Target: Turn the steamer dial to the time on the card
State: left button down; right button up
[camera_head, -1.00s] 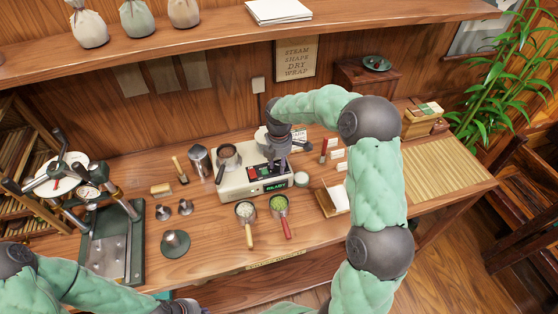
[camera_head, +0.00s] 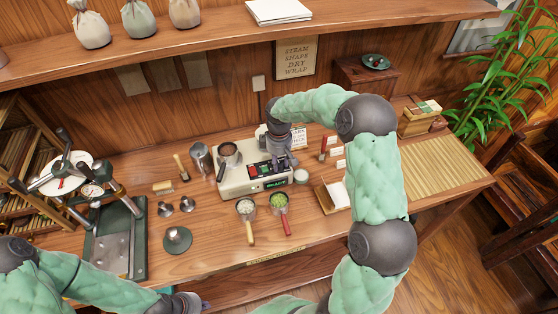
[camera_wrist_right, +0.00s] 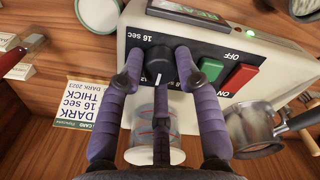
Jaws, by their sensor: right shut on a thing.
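The cream steamer (camera_head: 236,188) stands mid-counter, with a lit green display. In the right wrist view its front panel (camera_wrist_right: 208,42) carries a black dial (camera_wrist_right: 158,62), a green button (camera_wrist_right: 211,69) and a red button (camera_wrist_right: 239,78). The dial's white mark points down in that picture, beside a "12"; a "16 sec" label is printed further up the panel. My right gripper (camera_wrist_right: 160,82) is shut on the dial, purple fingers around it. The card (camera_wrist_right: 84,103) reads "16 sec", "DARK", "THICK". My left gripper (camera_head: 187,303) is at the bottom edge, its fingers unclear.
Two handled strainers, one with pale contents (camera_head: 246,208) and one with green (camera_head: 279,202), lie before the steamer. A press (camera_head: 118,240) stands left. A metal pot (camera_wrist_right: 262,130) is close to my right gripper. A slatted mat (camera_head: 440,165) lies right.

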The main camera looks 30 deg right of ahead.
aim_at(279, 163)
jog(key=m, duration=0.4)
jog(key=shift+m, duration=0.3)
jog(key=m, duration=0.4)
jog(key=shift+m, duration=0.3)
jog(key=m, duration=0.4)
jog(key=shift+m+b, duration=0.3)
jog(key=shift+b, duration=0.1)
jog(key=shift+m, duration=2)
jog(key=o, duration=0.9)
jog(key=shift+c, duration=0.2)
notch_tip(279, 163, up, 12)
